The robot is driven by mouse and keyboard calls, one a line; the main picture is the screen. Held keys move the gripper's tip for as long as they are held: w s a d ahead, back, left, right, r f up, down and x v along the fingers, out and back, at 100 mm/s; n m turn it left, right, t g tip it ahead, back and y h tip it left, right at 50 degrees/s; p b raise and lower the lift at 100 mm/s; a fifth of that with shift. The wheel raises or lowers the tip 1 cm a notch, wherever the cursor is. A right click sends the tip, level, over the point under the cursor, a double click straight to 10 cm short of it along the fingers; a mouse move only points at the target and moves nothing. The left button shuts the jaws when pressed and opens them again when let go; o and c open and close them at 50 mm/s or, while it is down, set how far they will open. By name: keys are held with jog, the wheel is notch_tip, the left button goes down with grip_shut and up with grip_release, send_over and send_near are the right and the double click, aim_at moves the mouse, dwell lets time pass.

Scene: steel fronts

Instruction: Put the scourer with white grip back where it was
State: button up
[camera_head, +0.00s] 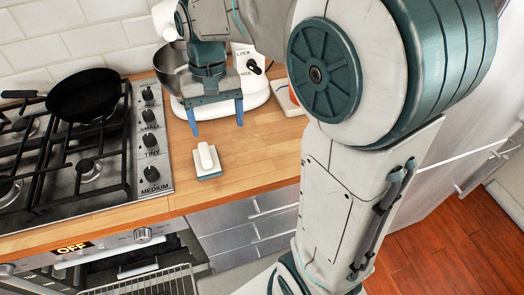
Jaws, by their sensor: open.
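The scourer with white grip (207,162) lies on the wooden counter, right of the stove. It has a blue-grey pad below and an upright white grip on top. My gripper (217,128) is open, its two blue fingers pointing down. It appears above and behind the scourer, in front of the white stand mixer, with nothing between the fingers. I cannot tell its exact height above the counter.
A white stand mixer (258,92) with a steel bowl (172,68) stands behind my gripper. A gas stove (110,152) with a black pan (84,94) is at left. Below it, the oven is open with its rack (150,284) showing. Bare counter (258,157) lies right of the scourer.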

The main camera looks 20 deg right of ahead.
jog(key=s+d+f+t, duration=0.3)
jog(key=s+d, duration=0.4)
jog(key=s, duration=0.4)
jog(key=shift+d+t, duration=0.3)
jog(key=shift+t, duration=0.4)
